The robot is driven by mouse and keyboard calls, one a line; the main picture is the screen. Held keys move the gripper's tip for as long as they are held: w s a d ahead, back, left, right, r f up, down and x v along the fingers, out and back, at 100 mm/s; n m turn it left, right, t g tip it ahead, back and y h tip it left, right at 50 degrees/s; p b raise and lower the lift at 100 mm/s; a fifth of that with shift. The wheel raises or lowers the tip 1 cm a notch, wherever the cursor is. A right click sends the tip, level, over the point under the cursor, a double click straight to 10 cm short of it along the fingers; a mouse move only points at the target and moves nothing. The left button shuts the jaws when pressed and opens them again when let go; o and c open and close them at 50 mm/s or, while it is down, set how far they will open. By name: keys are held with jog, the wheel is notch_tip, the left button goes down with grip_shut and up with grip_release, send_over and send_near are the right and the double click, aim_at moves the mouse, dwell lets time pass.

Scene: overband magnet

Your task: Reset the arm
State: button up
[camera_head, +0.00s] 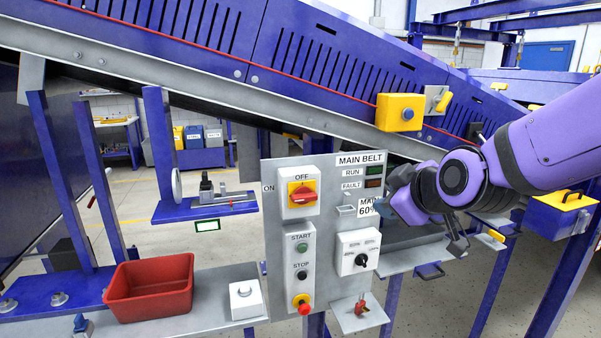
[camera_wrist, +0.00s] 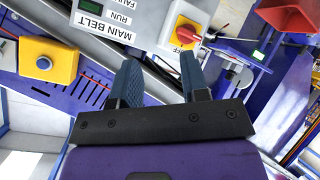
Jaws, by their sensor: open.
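My purple arm reaches in from the right in the head view. My gripper (camera_head: 420,215) hangs in front of the right edge of the grey MAIN BELT panel (camera_head: 275,228) and covers part of a label there. In the wrist view my gripper (camera_wrist: 158,82) shows two blue fingers spread apart with nothing between them. The fingertips point toward the panel, which appears tilted. The red-and-yellow OFF switch (camera_head: 302,193) is on the panel's upper left; it also shows beyond the fingers in the wrist view (camera_wrist: 187,32).
A red bin (camera_head: 150,288) stands on the lower left ledge. A yellow box with a button (camera_head: 399,112) is on the sloping conveyor frame. A small shelf (camera_head: 358,314) juts out below the panel. A blue-and-yellow box (camera_head: 566,213) is at the right. Floor shows at the left.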

jog(key=s+d+r+m+g+h, duration=0.2)
jog(key=s+d+m, duration=0.3)
jog(key=s, duration=0.5)
jog(key=s+d+r+m+g+h, duration=0.1)
jog(key=s+d+m+g, duration=0.2)
jog(key=s+d, duration=0.6)
jog(key=m, duration=0.2)
jog(key=shift+s+r+m+g+h, duration=0.3)
jog(key=shift+s+r+g+h, duration=0.05)
jog(key=shift+r+g+h, duration=0.05)
